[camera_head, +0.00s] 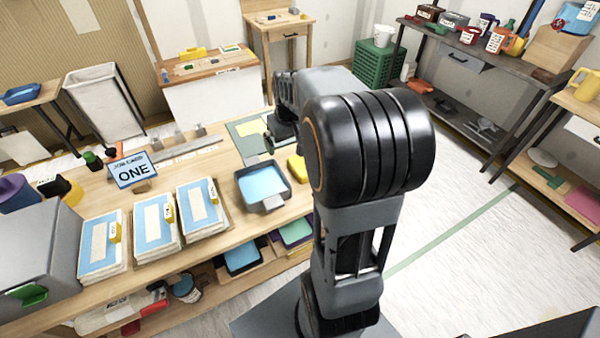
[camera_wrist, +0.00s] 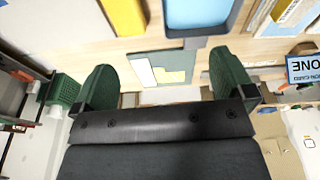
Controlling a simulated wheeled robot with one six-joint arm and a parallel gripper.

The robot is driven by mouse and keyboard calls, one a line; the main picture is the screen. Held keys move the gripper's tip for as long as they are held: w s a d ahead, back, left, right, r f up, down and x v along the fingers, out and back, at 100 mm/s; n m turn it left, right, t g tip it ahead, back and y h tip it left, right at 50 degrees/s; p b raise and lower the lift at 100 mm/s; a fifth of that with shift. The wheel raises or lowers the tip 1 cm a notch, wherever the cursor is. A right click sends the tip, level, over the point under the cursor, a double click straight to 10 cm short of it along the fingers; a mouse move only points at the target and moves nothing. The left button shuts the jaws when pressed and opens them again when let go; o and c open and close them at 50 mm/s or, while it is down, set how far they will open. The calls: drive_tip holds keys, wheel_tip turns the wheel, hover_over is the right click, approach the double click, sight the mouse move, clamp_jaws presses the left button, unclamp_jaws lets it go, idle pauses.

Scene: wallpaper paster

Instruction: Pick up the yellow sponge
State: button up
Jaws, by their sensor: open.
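The yellow sponge (camera_head: 297,168) lies on the wooden workbench, right of the blue-filled black tray and partly hidden by my arm. In the wrist view a yellow block (camera_wrist: 124,15), apparently the same sponge, is cut off by the top edge, beside the blue tray. My gripper (camera_wrist: 163,80) is open and empty, its two dark green fingers wide apart. The green mat with a pale yellow sheet shows between the fingers. The sponge is outside the fingers' gap, apart from them. In the head view my arm hides most of the gripper.
The black tray (camera_head: 264,184) with blue contents stands beside the sponge. A green mat (camera_head: 248,148) lies behind it. Several blue-and-white packs (camera_head: 153,228) and a ONE sign (camera_head: 132,170) stand to the left. Another yellow item (camera_head: 193,53) sits on the back table.

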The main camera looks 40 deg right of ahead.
drive_tip(key=b, duration=0.1)
approach(302, 164)
drive_tip(key=shift+g, duration=0.3)
drive_tip(key=f, duration=0.2)
drive_tip(key=w+f, duration=0.1)
drive_tip(key=f, duration=0.1)
drive_tip(key=shift+d, duration=0.2)
drive_tip(key=shift+w+f, duration=0.2)
drive_tip(key=shift+f, duration=0.85)
drive_tip(key=shift+w+f, duration=0.15)
drive_tip(key=shift+f, duration=0.95)
drive_tip(key=shift+w+f, duration=0.2)
drive_tip(key=shift+f, duration=0.85)
drive_tip(key=shift+c, duration=0.3)
drive_tip(key=c, duration=0.9)
drive_tip(key=shift+r, duration=0.15)
drive_tip(key=shift+c, duration=0.2)
